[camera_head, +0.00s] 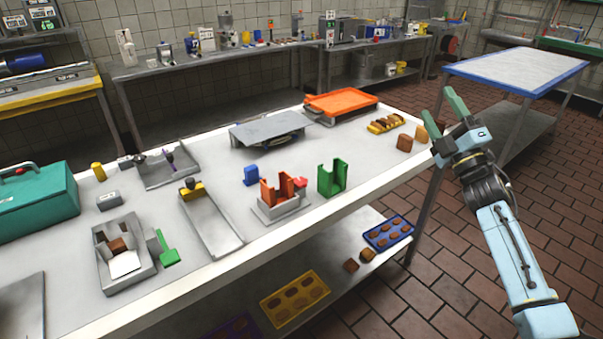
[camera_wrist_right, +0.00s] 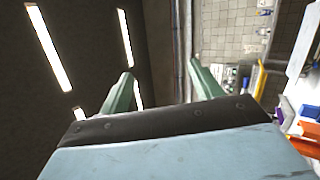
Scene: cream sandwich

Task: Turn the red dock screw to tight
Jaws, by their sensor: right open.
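An orange-red slotted holder (camera_head: 268,194) stands on a grey dock base (camera_head: 283,210) near the front edge of the white table. A small red part (camera_head: 300,183) shows at its right side; it may be the dock screw, but it is too small to tell, and so is how tight it is. My right gripper (camera_head: 443,95) is raised beyond the table's right end, well away from the dock. Its green fingers are apart and empty. In the right wrist view the gripper (camera_wrist_right: 162,72) is open, with ceiling and wall behind it. My left gripper is in neither view.
A green holder (camera_head: 332,178) stands just right of the dock and a blue block (camera_head: 251,175) behind it. A long metal tray (camera_head: 215,228) lies to the left. An orange tray (camera_head: 341,102) is farther back. The table front between the green holder and brown blocks (camera_head: 405,142) is clear.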

